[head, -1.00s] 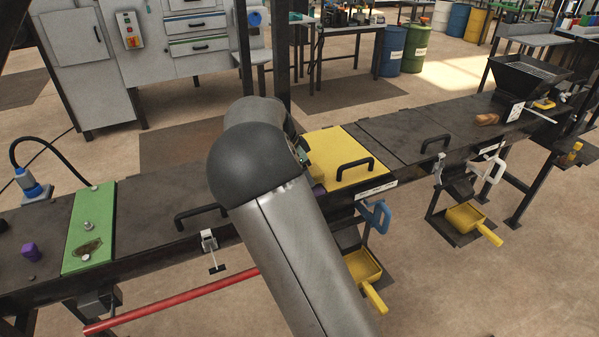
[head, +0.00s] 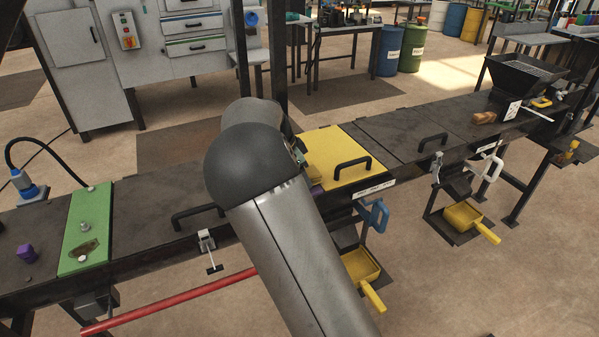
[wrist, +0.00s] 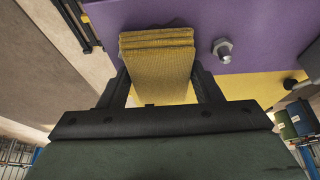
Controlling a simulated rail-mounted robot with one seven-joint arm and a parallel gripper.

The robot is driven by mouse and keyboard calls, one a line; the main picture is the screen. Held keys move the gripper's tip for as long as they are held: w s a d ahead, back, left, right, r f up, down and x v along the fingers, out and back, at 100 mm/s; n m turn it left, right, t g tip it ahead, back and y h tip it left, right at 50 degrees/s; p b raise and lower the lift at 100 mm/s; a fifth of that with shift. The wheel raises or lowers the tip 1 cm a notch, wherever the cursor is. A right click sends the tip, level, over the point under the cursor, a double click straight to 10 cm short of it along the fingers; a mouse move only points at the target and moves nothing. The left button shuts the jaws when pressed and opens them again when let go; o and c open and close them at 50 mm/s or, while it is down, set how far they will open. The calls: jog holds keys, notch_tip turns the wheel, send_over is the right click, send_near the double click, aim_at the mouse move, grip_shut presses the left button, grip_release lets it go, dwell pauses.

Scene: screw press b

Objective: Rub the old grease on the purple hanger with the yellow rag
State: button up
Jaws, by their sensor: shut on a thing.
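The yellow rag (wrist: 157,58) is a folded, layered pad held between the two fingers of my gripper (wrist: 160,85) in the wrist view. Past its far end is a broad purple surface (wrist: 268,30) with a metal bolt, which looks like the purple hanger. The rag's end overlaps this surface in the picture; I cannot tell whether they touch. No grease shows on the visible purple.
A yellow panel (head: 325,145) with a black handle lies on the dark bench. A green plate (head: 80,250) with bolts and a brown stain, and a purple block (head: 26,252), are at the left. A blue clamp (head: 374,214) and yellow scoop (head: 358,262) are below the bench edge.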

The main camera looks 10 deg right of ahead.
jog(key=shift+f, duration=0.25)
jog(key=shift+s+a, duration=0.15)
jog(key=shift+a, duration=0.55)
jog(key=shift+s+a, duration=0.15)
jog(key=shift+a, duration=0.5)
jog(key=shift+s+a+f, duration=0.15)
jog(key=shift+a+f, duration=0.05)
jog(key=shift+a, duration=0.25)
jog(key=shift+a+r+p, duration=0.1)
jog(key=shift+r+p, duration=0.45)
jog(key=shift+r, duration=0.25)
